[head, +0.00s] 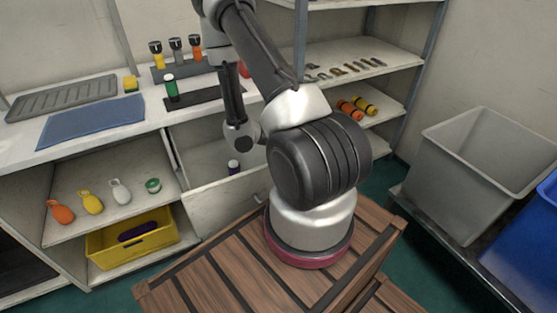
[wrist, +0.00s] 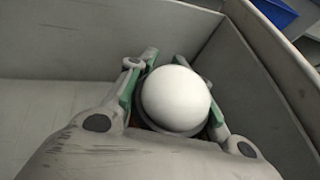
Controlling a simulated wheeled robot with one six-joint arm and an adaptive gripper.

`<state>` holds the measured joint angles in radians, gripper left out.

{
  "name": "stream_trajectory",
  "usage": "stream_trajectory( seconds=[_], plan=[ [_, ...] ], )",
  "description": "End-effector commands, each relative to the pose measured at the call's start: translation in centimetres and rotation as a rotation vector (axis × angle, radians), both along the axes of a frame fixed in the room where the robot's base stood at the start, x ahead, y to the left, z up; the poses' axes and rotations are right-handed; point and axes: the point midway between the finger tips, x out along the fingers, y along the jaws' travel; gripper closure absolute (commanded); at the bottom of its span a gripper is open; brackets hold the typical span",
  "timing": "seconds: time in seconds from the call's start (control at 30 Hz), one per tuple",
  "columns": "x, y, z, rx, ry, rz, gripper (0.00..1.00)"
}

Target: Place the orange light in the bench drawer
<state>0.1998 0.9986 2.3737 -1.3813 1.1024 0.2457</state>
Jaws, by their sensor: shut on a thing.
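My gripper (wrist: 166,62) shows in the wrist view, its green-padded fingers shut on a light (wrist: 176,98) with a white domed top and dark rim. A sliver of orange shows beside it; most of its body is hidden. The gripper and the light are inside the open bench drawer (head: 212,206), whose grey walls surround them in the wrist view (wrist: 270,95). I cannot tell whether the light touches the drawer floor. In the head view my arm hides most of the gripper. Another orange light (head: 196,48) with a black top stands on the bench.
A yellow light (head: 156,55), a grey light (head: 177,50) and a green item (head: 172,88) stand on the bench. Wooden crates (head: 215,275) are in front; a grey bin (head: 470,190) is at the right.

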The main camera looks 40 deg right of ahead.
Motion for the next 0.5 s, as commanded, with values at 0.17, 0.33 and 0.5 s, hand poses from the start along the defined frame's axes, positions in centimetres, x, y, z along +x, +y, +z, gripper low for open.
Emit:
stream_trajectory(
  seconds=[0.17, 0.33, 0.5],
  plan=[
    [0.0, 0.0, -2.5, 0.000, 0.000, -0.001, 1.00],
    [0.0, 0.0, -4.9, 0.001, 0.002, 0.000, 1.00],
    [0.0, 0.0, -6.7, 0.000, 0.000, -0.001, 1.00]
  ],
)
